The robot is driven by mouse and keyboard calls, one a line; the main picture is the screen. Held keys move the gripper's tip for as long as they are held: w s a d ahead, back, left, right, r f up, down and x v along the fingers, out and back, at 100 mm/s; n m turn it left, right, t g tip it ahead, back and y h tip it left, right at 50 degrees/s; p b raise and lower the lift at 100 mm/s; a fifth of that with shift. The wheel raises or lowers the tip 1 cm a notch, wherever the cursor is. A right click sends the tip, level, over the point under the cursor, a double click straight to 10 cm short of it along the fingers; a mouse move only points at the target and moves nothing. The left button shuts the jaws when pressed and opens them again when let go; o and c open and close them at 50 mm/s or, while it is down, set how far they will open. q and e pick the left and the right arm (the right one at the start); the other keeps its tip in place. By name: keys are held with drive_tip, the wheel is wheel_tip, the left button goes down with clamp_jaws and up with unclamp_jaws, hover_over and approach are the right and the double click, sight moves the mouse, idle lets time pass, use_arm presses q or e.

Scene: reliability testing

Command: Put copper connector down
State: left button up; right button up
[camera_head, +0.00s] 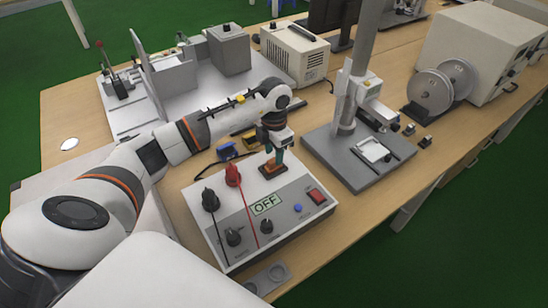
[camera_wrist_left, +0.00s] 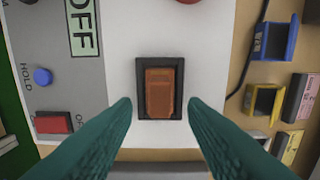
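The copper connector (camera_wrist_left: 160,93) is a copper-brown block set in a dark frame. It rests flat on the white top of the test box (camera_head: 235,225), near its back edge; in the head view the connector (camera_head: 272,170) shows just under my left gripper (camera_head: 274,158). In the left wrist view, the two teal fingers of that gripper (camera_wrist_left: 160,106) stand apart on either side of the connector, with a gap showing at each side. The left gripper is open and points down at it. My right gripper is in neither view.
The test box carries black and red plugs, knobs, a red switch (camera_head: 317,196) and an OFF display (camera_head: 266,204). Blue (camera_head: 227,151) and yellow (camera_head: 250,142) clips lie behind it. A grey stand with a column (camera_head: 345,160) is close on the right.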

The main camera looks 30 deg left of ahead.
sight(274, 160)
use_arm(q)
wheel_tip(274, 160, up, 9)
drive_tip(key=b, duration=0.1)
drive_tip(key=shift+r, duration=0.2)
idle(0.5)
